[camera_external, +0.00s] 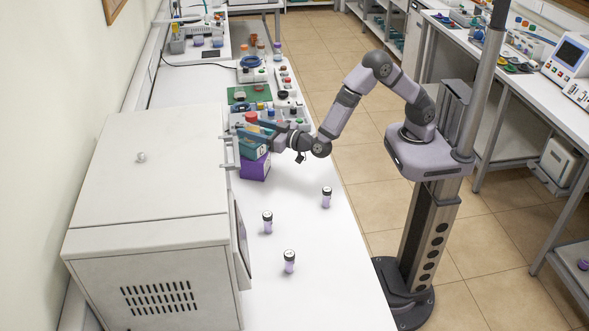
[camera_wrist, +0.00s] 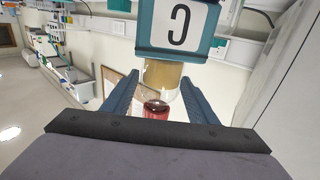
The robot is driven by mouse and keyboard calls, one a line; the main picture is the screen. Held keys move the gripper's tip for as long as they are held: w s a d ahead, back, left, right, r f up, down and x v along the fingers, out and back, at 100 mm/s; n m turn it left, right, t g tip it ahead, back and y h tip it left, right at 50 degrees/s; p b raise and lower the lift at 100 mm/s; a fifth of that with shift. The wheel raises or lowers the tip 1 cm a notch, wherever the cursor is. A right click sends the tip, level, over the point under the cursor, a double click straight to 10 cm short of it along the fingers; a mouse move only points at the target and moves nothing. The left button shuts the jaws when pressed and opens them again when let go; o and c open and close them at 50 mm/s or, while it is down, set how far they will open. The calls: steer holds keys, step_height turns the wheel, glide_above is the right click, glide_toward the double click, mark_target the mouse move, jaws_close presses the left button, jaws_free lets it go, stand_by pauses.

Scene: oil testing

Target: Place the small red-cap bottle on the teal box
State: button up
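The small red-cap bottle has an amber body and a red cap; it shows in the wrist view (camera_wrist: 162,76), which looks upside down. In the external view its red cap (camera_external: 251,117) shows above the teal box (camera_external: 253,149). The teal box, marked with a C, also shows at the top of the wrist view (camera_wrist: 147,40). The bottle is upright and its base meets the box's top edge in the wrist view; exact contact is unclear. My gripper (camera_external: 236,126) has its blue fingers on either side of the bottle. Whether they press on it is unclear.
A purple box (camera_external: 255,168) is beneath the teal box. A large white cabinet (camera_external: 150,180) stands close on the left. Three small dark-capped vials, one here (camera_external: 289,261), stand on the bench nearer the camera. Racks and a green mat (camera_external: 249,94) lie behind.

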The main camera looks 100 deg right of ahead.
steer(key=shift+o, duration=0.2)
steer(key=shift+r, duration=0.2)
steer(key=b+v, duration=0.3)
steer(key=v, duration=0.9)
steer(key=w+a+n+g+y+p, duration=0.2)
steer(key=a+n+y+p, duration=0.2)
steer(key=y+p, duration=0.4)
steer(key=s+n+g+y+p, duration=0.2)
steer(key=s+g+y+p, duration=0.15)
steer(key=s, duration=0.35)
steer(key=s+d+g+p, duration=0.2)
steer(key=s+d+g, duration=0.1)
steer(key=s, duration=0.7)
steer(key=s+d+n+g+p, duration=0.1)
steer(key=s+d+g, duration=0.3)
steer(key=s, duration=0.7)
steer(key=shift+s+d+r+g+h+p, duration=0.3)
steer(key=shift+r+g+h+p, duration=0.15)
steer(key=shift+g+p, duration=0.5)
